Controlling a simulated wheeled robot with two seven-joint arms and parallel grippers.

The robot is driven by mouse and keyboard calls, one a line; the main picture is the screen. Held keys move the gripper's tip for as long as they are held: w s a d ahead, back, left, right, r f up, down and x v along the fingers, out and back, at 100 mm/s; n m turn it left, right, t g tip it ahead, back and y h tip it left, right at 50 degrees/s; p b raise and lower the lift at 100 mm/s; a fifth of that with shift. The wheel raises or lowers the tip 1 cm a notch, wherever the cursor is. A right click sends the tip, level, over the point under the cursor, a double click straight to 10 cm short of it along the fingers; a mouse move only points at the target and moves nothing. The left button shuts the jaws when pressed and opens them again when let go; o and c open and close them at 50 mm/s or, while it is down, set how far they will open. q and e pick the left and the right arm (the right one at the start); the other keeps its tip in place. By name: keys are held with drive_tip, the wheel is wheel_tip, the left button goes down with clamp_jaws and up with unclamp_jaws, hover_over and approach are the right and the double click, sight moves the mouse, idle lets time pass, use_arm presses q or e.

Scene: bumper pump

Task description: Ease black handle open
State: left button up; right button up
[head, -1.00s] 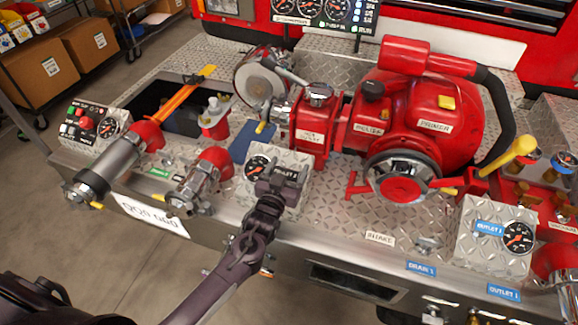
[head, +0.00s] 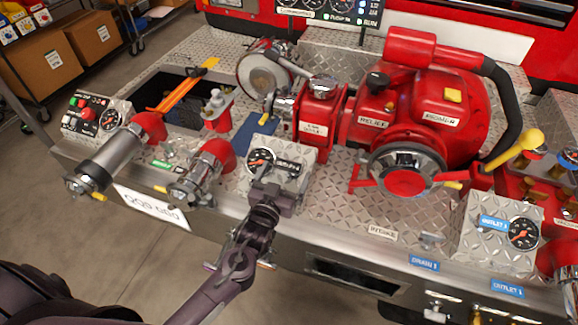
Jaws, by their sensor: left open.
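My left gripper (head: 283,186) is open and empty, low in front of the diamond-plate gauge box (head: 296,150) at the middle of the bumper. Its fingers overlap the box's lower front in the picture; I cannot tell whether they touch it. A short dark piece (head: 290,165) shows beside the gauge, just above the fingers; I cannot tell whether it is a handle or a label. A black knob (head: 377,80) stands on top of the red pump (head: 430,100), above the "RELIEF" label. Which part is the task's black handle is unclear. My right gripper is not in view.
Left of the gripper, two silver and red outlets (head: 203,172) (head: 115,155) stick out over the bumper edge. The plate between box and wheel (head: 330,195) is clear.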

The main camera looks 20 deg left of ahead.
sight(289, 166)
use_arm(q)
drive_tip(key=shift+s, duration=1.25)
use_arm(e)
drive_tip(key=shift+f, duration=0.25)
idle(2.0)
use_arm(q)
drive_tip(key=shift+w+r+p, duration=0.2)
drive_tip(key=shift+w+p, duration=0.05)
drive_tip(key=shift+p, duration=0.85)
drive_tip(key=shift+f, duration=0.1)
drive_tip(key=shift+w, duration=0.1)
drive_tip(key=w+p, duration=0.1)
drive_tip(key=w, duration=0.5)
drive_tip(key=shift+w, duration=0.25)
drive_tip(key=shift+w+d, duration=0.1)
drive_tip(key=shift+w, duration=0.2)
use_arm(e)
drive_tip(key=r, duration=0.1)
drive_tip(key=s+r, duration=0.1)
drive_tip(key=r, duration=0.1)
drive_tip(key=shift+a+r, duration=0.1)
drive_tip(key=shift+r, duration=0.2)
use_arm(q)
drive_tip(key=shift+f, duration=0.1)
